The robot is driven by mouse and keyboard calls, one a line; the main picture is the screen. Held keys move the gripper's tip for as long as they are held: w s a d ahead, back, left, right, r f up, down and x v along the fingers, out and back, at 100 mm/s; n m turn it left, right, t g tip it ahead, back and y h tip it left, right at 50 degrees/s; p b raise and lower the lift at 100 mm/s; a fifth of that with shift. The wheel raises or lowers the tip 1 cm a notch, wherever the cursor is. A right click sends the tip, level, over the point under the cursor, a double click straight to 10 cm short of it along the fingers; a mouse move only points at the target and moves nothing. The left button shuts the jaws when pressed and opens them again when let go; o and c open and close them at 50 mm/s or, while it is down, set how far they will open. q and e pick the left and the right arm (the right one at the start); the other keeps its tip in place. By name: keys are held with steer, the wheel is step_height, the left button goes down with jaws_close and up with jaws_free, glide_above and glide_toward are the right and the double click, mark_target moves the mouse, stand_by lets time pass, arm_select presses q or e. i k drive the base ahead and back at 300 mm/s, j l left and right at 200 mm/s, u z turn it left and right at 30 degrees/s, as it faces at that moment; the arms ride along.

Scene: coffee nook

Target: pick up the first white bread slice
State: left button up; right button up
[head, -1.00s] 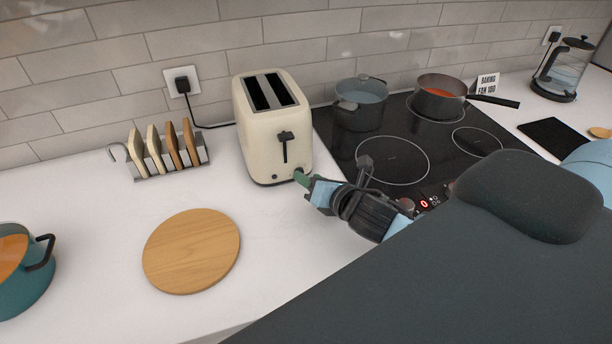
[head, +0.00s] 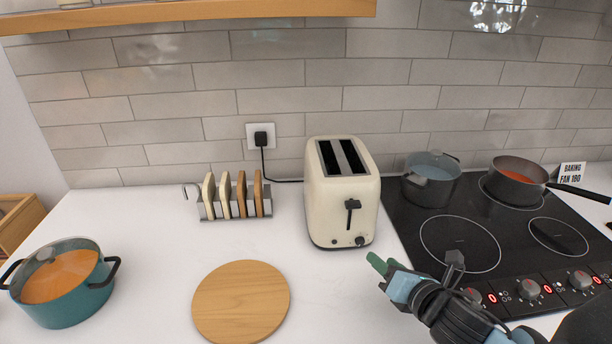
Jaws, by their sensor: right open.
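A metal toast rack (head: 233,215) stands on the counter near the wall, left of the toaster. It holds bread slices on edge: two pale ones at the left, the first white slice (head: 209,195) and a second white slice (head: 225,194), then two browner slices (head: 249,193) at the right. My right gripper (head: 381,264) is at the lower right, in front of the toaster and over the hob's front left corner. It is open, with no bread at it, well to the right of the rack. My left gripper is not in view.
A cream toaster (head: 341,195) stands between rack and hob (head: 460,240). A round wooden board (head: 241,302) lies in front. A teal pot (head: 66,283) is at the left. A grey pot (head: 431,180) and saucepan (head: 516,182) stand on the hob. A shelf (head: 190,14) hangs above.

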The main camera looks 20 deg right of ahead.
mark_target(209, 186)
steer(key=k, duration=1)
